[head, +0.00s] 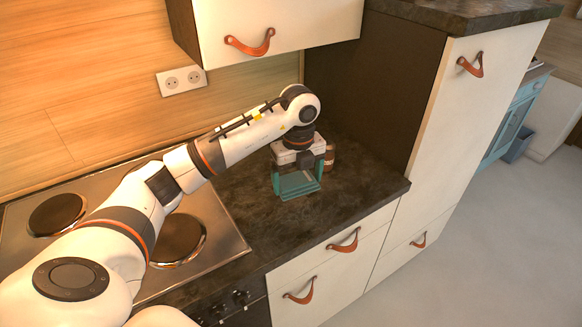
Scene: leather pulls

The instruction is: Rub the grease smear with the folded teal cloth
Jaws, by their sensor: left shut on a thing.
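My left gripper (297,178) points down over the dark countertop, right of the hob. It is shut on the folded teal cloth (299,187), which shows between and below its fingers. The cloth is at or close to the countertop; I cannot tell whether it touches. I cannot make out the grease smear; the gripper and cloth may hide it. My right gripper is not in view.
A brown, jar-like object (329,157) stands just behind the gripper, partly hidden. The hob (216,232) with its round plates lies to the left. A tall cabinet (452,120) bounds the counter on the right. The dark countertop (352,191) is clear in front and to the right.

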